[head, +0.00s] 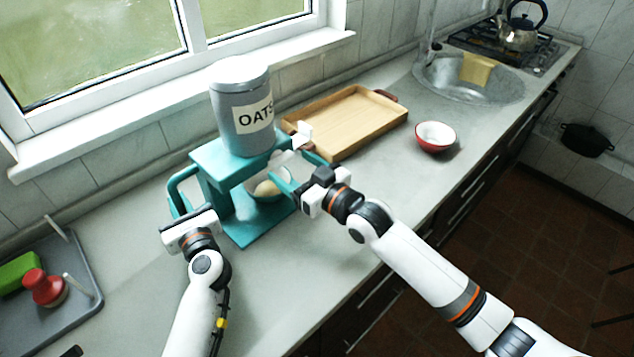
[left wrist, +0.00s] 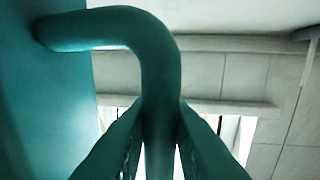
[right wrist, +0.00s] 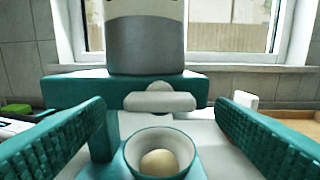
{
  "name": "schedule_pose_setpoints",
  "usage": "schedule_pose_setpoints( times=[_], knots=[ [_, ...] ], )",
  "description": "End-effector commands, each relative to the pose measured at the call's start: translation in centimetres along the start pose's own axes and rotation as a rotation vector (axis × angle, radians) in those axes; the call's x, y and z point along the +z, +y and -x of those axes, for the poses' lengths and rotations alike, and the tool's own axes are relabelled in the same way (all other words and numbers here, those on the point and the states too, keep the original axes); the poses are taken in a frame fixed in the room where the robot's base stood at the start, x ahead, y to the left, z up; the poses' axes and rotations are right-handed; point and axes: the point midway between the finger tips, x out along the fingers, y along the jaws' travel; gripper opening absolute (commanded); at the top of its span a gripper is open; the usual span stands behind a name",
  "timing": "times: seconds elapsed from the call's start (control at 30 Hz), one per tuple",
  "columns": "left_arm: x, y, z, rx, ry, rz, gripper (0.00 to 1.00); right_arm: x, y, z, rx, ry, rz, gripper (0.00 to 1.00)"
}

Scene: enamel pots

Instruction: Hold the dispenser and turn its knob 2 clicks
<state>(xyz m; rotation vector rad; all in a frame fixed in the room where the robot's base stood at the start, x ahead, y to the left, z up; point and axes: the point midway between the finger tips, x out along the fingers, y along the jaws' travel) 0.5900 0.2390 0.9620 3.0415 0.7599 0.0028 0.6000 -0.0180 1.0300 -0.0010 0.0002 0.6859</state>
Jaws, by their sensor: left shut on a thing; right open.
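The dispenser is a teal stand (head: 222,162) with a grey canister (head: 240,112) labelled "OATS" on top. My left gripper (head: 187,220) is shut on its teal side handle (head: 176,185); the handle bar (left wrist: 158,75) runs down between the fingers in the left wrist view. The pale knob (right wrist: 160,101) sits on the stand's front, below the canister. My right gripper (right wrist: 160,128) is open in front of it, with a finger to each side and a gap to the knob. A bowl (right wrist: 161,140) with a pale heap in it stands under the knob.
A wooden tray (head: 345,119) lies behind and right of the dispenser. A red and white bowl (head: 435,137) stands further right, before the sink (head: 470,85). A grey tray (head: 84,284) with a green sponge (head: 17,270) and a red-topped item (head: 43,288) is at left.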

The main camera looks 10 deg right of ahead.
Motion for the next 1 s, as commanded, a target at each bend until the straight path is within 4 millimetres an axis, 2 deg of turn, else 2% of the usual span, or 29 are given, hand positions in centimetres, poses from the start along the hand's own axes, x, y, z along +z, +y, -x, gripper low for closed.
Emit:
schedule_pose_setpoints(
  times=[0.2,0.4,0.6,0.93,0.97,1.0],
  knots=[
    [0.0,0.0,0.0,-0.001,-0.001,0.000,0.00,-0.2,0.0,5.0,0.001,0.003,-0.001,0.78],
    [0.0,0.0,0.0,0.000,-0.001,0.000,0.00,-0.2,0.0,8.2,0.000,0.004,0.000,0.78],
    [0.0,0.0,0.0,0.000,-0.001,0.000,0.00,-0.1,0.0,9.5,0.000,0.003,-0.001,0.78],
    [0.0,0.0,0.0,0.000,-0.001,0.000,0.00,-0.1,0.0,9.5,0.000,0.002,-0.002,0.78],
    [0.0,0.0,0.0,0.000,-0.001,0.000,0.19,-0.1,0.0,9.5,0.000,0.002,-0.002,0.78],
    [0.0,0.0,0.0,0.000,-0.001,0.000,0.26,-0.1,0.0,9.5,0.000,0.002,-0.002,0.78]
  ],
)
